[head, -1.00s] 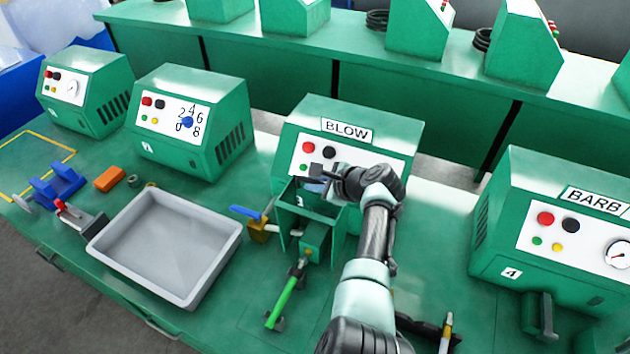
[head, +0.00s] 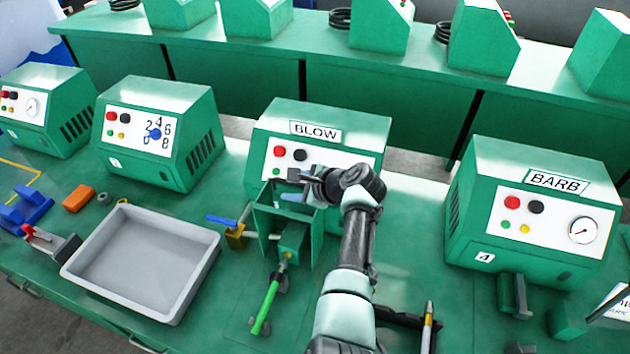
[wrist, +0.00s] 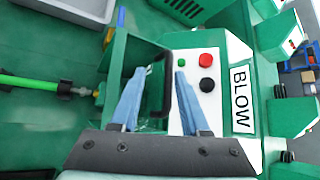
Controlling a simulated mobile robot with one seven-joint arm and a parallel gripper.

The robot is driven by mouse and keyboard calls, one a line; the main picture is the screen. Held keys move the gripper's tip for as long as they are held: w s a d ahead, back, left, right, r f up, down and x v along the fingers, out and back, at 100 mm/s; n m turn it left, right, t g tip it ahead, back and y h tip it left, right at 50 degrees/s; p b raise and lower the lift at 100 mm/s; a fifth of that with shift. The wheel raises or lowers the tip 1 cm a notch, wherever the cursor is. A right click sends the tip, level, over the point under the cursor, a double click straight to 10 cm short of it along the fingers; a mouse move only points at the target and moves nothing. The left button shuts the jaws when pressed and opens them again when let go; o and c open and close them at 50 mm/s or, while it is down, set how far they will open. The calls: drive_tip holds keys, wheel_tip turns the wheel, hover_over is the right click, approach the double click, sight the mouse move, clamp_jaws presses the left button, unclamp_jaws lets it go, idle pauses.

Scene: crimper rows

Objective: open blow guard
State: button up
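The machine labelled BLOW (head: 335,117) is a green box with a white button panel; it also shows in the wrist view (wrist: 262,150). In front of it stands the blow guard (head: 266,222), a green box-like frame of thin walls. In the wrist view the guard (wrist: 117,62) lies beneath my fingers. My gripper (head: 291,190) is at the guard's upper rear, close to the panel.
A green-handled rod (head: 266,305) runs from the guard's front. A blue-handled valve (head: 235,231) sits left of it, beside a grey tray (head: 75,273). The BARB machine (head: 483,160) stands right. Bench between BLOW and BARB is mostly clear.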

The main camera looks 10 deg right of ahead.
drive_tip(key=v, duration=1)
drive_tip(key=shift+s+b, duration=0.2)
drive_tip(key=shift+b, duration=0.1)
drive_tip(key=shift+d+r, duration=0.1)
